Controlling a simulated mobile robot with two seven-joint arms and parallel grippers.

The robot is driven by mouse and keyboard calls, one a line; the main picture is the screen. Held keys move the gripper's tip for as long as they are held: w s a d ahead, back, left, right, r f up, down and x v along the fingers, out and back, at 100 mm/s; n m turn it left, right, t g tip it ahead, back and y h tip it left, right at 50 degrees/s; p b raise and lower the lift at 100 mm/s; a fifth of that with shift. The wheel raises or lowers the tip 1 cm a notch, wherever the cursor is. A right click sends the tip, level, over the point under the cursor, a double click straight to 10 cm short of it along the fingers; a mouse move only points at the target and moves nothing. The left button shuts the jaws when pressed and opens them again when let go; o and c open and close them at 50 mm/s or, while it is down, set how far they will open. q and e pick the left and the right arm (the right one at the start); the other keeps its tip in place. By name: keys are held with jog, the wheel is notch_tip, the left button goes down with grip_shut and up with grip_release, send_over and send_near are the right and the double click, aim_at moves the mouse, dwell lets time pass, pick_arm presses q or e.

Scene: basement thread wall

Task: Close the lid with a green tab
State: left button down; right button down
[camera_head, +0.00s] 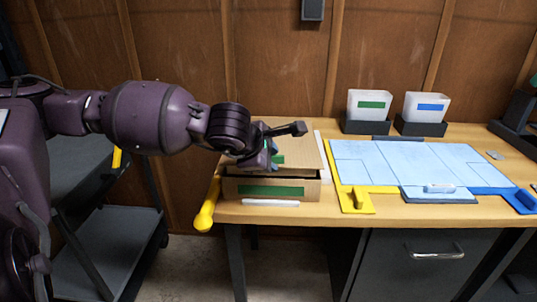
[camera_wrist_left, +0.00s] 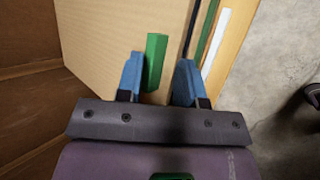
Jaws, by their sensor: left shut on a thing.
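The lid (camera_head: 300,152) is a tan panel over a box (camera_head: 230,188) with a green front label, at the left end of the table. A dark gap shows between the lid and the box's front wall. The green tab (camera_wrist_left: 154,60) stands on the lid between the blue fingers of my left gripper (camera_wrist_left: 157,75), which is shut on it. In the head view my left gripper (camera_head: 271,150) is over the lid and hides part of it, and only a bit of the green tab (camera_head: 279,159) shows. My right gripper is not in view.
A light blue board (camera_head: 405,160) with yellow and blue corner pieces lies right of the box. Two white bins (camera_head: 368,104) with green and blue labels stand behind it. A yellow rounded handle (camera_head: 205,215) is at the table's left edge. A white bar (camera_head: 270,203) lies before the box.

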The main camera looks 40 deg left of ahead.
pick_arm(q)
jog(key=shift+f, duration=0.15)
jog(key=c, duration=1)
grip_release()
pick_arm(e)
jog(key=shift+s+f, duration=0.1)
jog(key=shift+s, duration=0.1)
pick_arm(q)
jog(key=p+v, duration=0.5)
jog(key=v, duration=0.6)
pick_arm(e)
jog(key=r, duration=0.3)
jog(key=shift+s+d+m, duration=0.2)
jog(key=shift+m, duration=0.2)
pick_arm(q)
jog(key=shift+w, duration=0.1)
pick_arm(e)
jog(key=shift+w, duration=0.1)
